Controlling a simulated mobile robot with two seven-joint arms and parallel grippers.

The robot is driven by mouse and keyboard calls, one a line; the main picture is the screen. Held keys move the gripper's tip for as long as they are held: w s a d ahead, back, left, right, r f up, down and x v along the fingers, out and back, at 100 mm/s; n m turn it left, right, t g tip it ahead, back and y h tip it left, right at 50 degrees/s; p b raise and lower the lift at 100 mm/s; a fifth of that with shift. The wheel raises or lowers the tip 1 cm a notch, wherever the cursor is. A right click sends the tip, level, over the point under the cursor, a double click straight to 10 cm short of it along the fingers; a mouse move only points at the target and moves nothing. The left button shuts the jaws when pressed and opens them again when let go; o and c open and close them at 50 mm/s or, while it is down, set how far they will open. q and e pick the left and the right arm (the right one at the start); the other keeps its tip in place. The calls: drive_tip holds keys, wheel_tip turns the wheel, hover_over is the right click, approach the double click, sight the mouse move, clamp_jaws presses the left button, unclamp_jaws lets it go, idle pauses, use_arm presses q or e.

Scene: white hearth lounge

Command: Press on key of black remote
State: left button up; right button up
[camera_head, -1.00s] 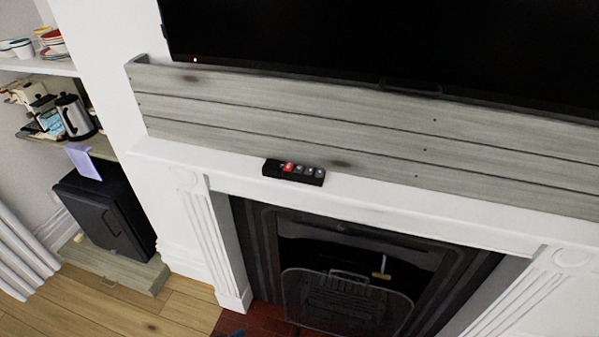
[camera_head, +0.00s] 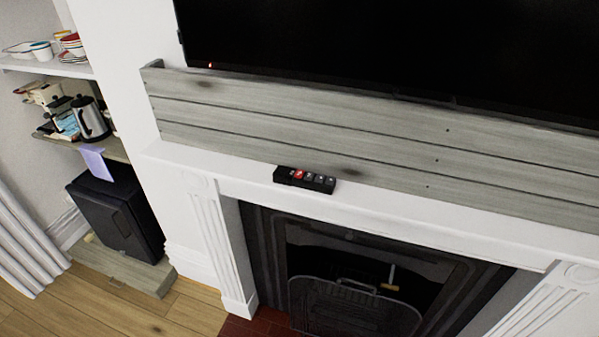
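The black remote (camera_head: 305,180) lies flat on the white mantel shelf (camera_head: 400,215), near the front of the grey wooden boards. It has a row of keys on top. One key near its left end is red (camera_head: 298,174); the others are dark grey with small marks that are too small to read. Neither of my grippers shows in the head view, and nothing touches the remote.
A large black television (camera_head: 400,50) stands above the grey plank panel (camera_head: 330,130). Below the mantel is a dark fireplace (camera_head: 350,285). At left are shelves with a kettle (camera_head: 91,120) and dishes, and a black box-like speaker (camera_head: 115,215). The mantel around the remote is clear.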

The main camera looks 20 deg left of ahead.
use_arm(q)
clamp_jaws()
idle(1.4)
